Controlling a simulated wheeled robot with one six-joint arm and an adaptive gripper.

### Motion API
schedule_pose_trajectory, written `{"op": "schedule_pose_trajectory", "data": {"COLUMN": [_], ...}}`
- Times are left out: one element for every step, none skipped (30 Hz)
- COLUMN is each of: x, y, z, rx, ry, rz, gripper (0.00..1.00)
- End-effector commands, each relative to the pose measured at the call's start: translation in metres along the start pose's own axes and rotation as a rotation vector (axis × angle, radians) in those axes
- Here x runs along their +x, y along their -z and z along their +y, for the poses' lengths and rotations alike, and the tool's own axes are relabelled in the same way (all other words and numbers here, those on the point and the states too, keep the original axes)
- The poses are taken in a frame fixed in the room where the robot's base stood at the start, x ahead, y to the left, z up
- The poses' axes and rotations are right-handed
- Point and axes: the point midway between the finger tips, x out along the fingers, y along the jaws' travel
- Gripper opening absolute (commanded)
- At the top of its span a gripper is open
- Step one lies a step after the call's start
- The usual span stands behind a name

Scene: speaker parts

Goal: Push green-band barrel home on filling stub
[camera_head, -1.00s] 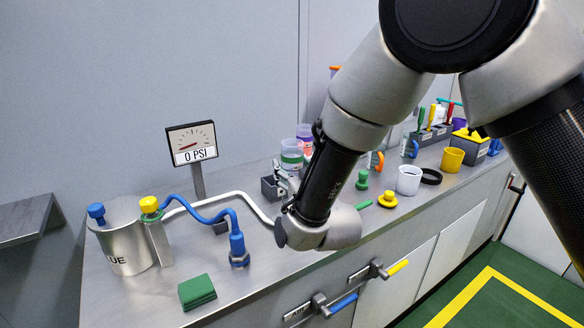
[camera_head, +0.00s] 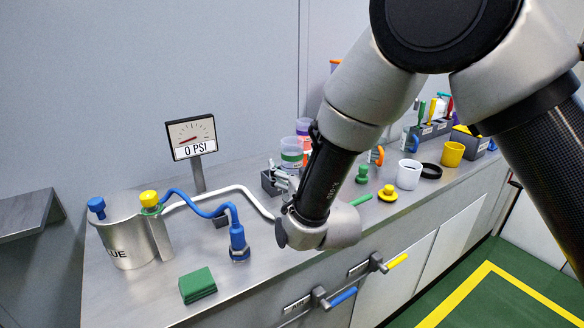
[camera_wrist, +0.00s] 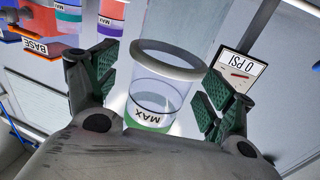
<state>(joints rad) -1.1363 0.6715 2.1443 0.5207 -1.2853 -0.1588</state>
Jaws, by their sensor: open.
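The green-band barrel (camera_wrist: 160,85) is a clear cylinder with a pale rim, a green band and a MAX label. It stands between the two open fingers of my gripper (camera_wrist: 161,74) in the wrist view, with a visible gap on the right side. In the head view the barrel (camera_head: 291,152) shows behind my forearm, above a dark grey block (camera_head: 269,183). My gripper (camera_head: 284,183) is mostly hidden there by my wrist. The filling stub and the barrel's lower end are hidden, so I cannot tell how it is seated.
A gauge (camera_head: 191,137) reads 0 PSI. A blue hose (camera_head: 200,208), a steel can (camera_head: 125,240) and a green block (camera_head: 197,285) stand left. A white cup (camera_head: 409,174) stands right.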

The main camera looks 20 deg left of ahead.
Motion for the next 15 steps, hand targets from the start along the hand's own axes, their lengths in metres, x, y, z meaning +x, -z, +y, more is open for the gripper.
{"op": "schedule_pose_trajectory", "data": {"x": [-0.005, -0.009, -0.015, -0.021, -0.027, -0.036, -0.043, -0.05, -0.06, -0.067, -0.073, -0.081, -0.087, -0.092, -0.099], "y": [0.0, 0.0, 0.0, -0.001, 0.0, 0.0, 0.0, 0.0, 0.0, 0.0, -0.001, 0.0, 0.0, 0.0, 0.0], "z": [-0.001, -0.001, -0.001, -0.001, -0.001, -0.001, -0.002, -0.001, -0.001, -0.001, -0.001, -0.001, -0.001, -0.001, -0.001], "rx": [0.0, -0.001, -0.001, -0.001, -0.002, -0.002, -0.002, -0.002, -0.002, -0.001, -0.002, -0.002, -0.002, -0.001, -0.001], "ry": [0.002, 0.002, 0.003, 0.003, 0.003, 0.003, 0.003, 0.004, 0.004, 0.003, 0.004, 0.004, 0.003, 0.003, 0.003], "rz": [-0.001, -0.001, -0.002, -0.003, -0.001, -0.003, -0.002, -0.002, -0.002, -0.002, -0.003, -0.001, -0.001, -0.001, -0.001], "gripper": [0.83, 0.83, 0.83, 0.83, 0.83, 0.83, 0.83, 0.83, 0.83, 0.83, 0.83, 0.83, 0.83, 0.83, 0.83]}}
